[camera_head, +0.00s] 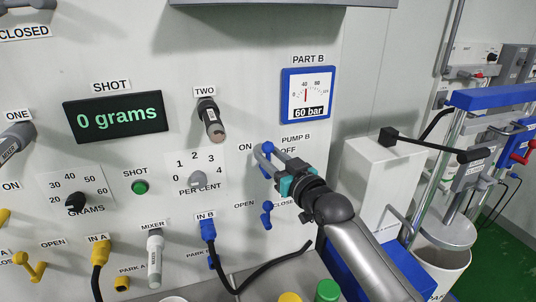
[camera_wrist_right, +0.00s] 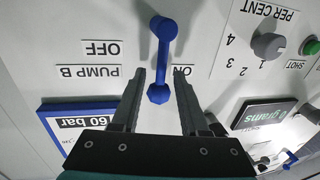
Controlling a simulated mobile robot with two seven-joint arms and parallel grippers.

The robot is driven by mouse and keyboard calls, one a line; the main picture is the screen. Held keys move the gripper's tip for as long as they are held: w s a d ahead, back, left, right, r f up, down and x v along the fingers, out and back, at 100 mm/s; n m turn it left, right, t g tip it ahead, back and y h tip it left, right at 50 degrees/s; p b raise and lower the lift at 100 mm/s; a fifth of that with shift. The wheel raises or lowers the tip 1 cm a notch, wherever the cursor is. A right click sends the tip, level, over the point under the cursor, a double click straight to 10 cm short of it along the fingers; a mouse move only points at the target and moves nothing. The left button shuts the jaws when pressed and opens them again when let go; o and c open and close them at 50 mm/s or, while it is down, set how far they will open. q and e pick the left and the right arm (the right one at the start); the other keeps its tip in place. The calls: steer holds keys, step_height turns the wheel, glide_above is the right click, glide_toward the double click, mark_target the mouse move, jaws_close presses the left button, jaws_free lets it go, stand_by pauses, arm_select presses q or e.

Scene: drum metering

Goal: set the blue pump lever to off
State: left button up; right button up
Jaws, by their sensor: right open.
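In the wrist view the open fingers (camera_wrist_right: 164,80) stand on either side of the knob end, with a gap visible. My left gripper is not in view.
The PART B gauge (camera_head: 307,95) reads 60 bar above the lever. A smaller blue valve lever (camera_head: 266,215) sits just below. The PER CENT dial (camera_head: 197,179) and IN B hose (camera_head: 208,230) are to the left. A white cabinet (camera_head: 378,185) stands right of my right arm.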

steer(key=shift+w+a, duration=0.35)
steer(key=shift+w, duration=0.25)
steer(key=c, duration=0.7)
steer(key=shift+r, duration=0.1)
